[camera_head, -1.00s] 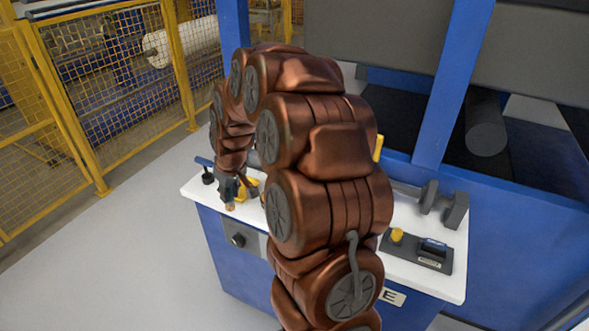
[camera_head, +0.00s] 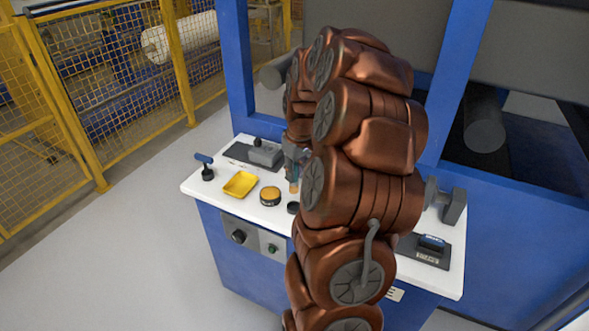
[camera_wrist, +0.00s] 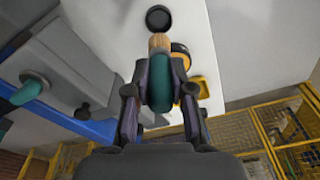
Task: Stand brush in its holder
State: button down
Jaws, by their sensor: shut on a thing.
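My gripper (camera_wrist: 160,90) is shut on the brush (camera_wrist: 161,88), which has a teal body and a tan end pointing away from the wrist. In the head view, my gripper (camera_head: 294,163) is partly hidden by my arm, and the tan brush end (camera_head: 294,187) points down above the white tabletop. A small round black cup (camera_head: 293,207), apparently the holder, stands just in front of the brush.
A round yellow-topped tin (camera_head: 270,195) and a yellow tray (camera_head: 240,184) lie left of the cup. A blue-handled lever (camera_head: 206,168) stands at the left corner. A grey block (camera_head: 264,153) sits behind. A dark plate (camera_head: 425,252) lies at right. Blue posts rise behind the table.

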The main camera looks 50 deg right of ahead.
aim_at(295, 192)
jog(key=shift+f, duration=3)
jog(key=shift+f+b, duration=0.7)
jog(key=shift+b, duration=0.05)
jog(key=shift+f+b, duration=0.15)
jog(key=shift+b, duration=0.4)
jog(key=c, duration=0.9)
grip_release()
jog(key=o, duration=0.4)
